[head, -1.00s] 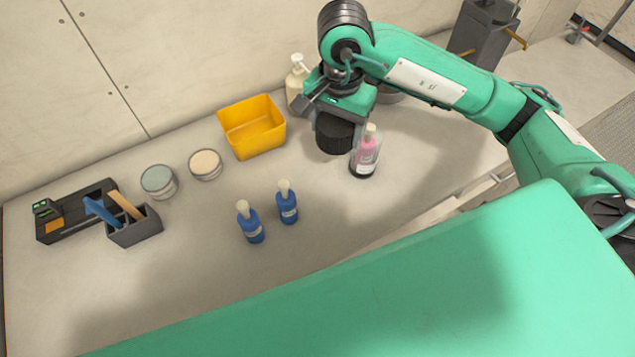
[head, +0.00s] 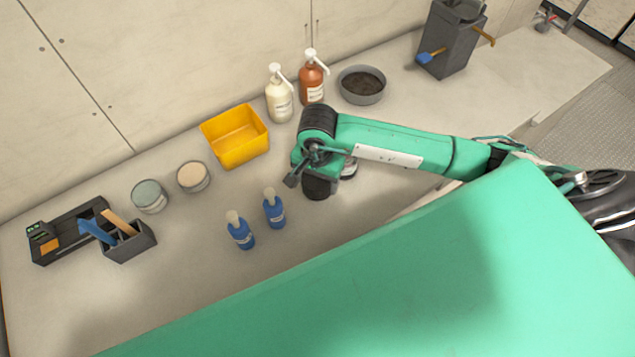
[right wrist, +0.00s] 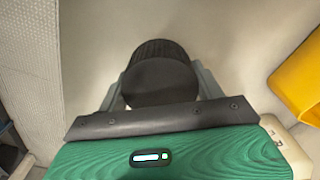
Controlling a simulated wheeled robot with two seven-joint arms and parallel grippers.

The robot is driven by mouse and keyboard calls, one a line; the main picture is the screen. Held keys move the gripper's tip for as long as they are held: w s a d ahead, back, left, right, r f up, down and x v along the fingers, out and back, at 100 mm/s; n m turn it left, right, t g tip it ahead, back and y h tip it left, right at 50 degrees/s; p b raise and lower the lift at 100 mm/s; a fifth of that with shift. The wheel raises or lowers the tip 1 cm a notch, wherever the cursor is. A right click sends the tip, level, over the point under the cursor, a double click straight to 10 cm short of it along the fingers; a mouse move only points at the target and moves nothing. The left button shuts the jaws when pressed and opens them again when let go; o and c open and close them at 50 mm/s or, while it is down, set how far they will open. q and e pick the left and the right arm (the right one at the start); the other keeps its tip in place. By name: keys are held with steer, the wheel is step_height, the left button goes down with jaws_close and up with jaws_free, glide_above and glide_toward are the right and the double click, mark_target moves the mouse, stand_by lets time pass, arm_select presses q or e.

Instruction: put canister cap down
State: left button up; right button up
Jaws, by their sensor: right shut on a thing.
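The canister cap (head: 317,188) is black, round and ribbed on its side. My right gripper (head: 318,174) is shut on it, over the counter to the right of two blue bottles. In the right wrist view the cap (right wrist: 158,80) sits between the two grey fingers, its flat face toward the camera. I cannot tell whether its underside touches the counter (head: 185,270). My left gripper is not in view.
Close by stand blue bottles (head: 275,211), a yellow bin (head: 238,150) and a partly hidden bottle (head: 350,168). Pump bottles (head: 311,82) and a grey bowl (head: 362,97) stand at the back. Jars (head: 149,198) and a tool holder (head: 133,247) are left. The front counter is clear.

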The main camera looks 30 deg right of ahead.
step_height(320, 180, down, 3)
steer(key=shift+r, duration=0.1)
steer(key=shift+f+b, duration=0.45)
steer(key=shift+f, duration=0.05)
steer(key=o, duration=1.3)
steer(key=shift+r, duration=0.1)
steer(key=shift+r+p, duration=0.4)
steer(key=shift+p, duration=0.25)
step_height(320, 180, up, 11)
steer(key=b, duration=0.4)
steer(key=shift+r, duration=0.5)
steer(key=shift+s, duration=0.1)
